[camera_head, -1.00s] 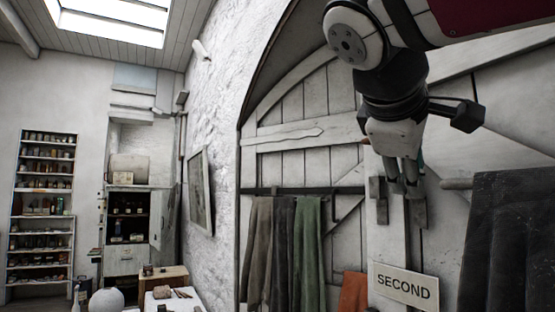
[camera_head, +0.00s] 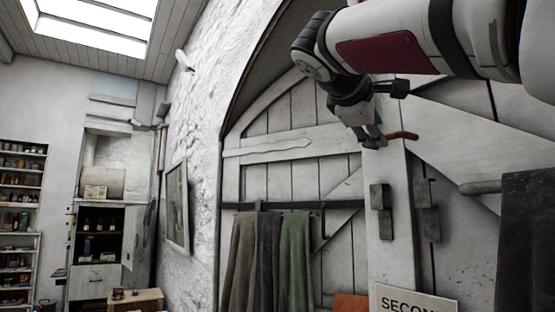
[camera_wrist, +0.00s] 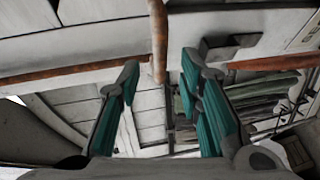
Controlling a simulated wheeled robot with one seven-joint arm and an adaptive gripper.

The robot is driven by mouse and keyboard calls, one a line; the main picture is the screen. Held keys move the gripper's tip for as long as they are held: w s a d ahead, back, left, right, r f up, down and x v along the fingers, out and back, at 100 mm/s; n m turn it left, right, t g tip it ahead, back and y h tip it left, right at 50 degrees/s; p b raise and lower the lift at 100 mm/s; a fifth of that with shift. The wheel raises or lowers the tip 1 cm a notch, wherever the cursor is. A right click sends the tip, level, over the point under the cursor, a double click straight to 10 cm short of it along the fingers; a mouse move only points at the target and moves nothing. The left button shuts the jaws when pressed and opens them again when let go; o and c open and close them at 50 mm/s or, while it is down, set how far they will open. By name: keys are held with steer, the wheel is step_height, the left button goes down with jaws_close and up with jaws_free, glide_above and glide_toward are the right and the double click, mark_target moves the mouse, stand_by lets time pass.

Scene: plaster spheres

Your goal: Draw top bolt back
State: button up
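The top bolt shows as a rust-brown bar (camera_head: 403,135) that sticks out just right of my gripper (camera_head: 372,138), high on the white plank door. In the wrist view a rusty upright rod (camera_wrist: 158,45) comes down from the top edge, and its lower end lies in the gap between my fingertips (camera_wrist: 158,78). A rusty crosswise rod (camera_wrist: 75,75) runs to the left and seems to continue at right. My fingers, with teal pads, stand apart and open. I cannot tell whether either one touches the rod. In the head view the arm and gripper hide part of the bolt.
Dark block-like fittings (camera_head: 381,197) sit on the door below my gripper. Grey, dark and green cloths (camera_head: 295,262) hang at left, and a black cloth (camera_head: 527,240) hangs at right. A sign (camera_head: 415,302) is at the bottom. A stone arch surrounds the door.

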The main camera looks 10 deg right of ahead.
steer(key=shift+p+x, duration=0.4)
steer(key=shift+x, duration=2.35)
steer(key=shift+c, duration=0.5)
jaws_close()
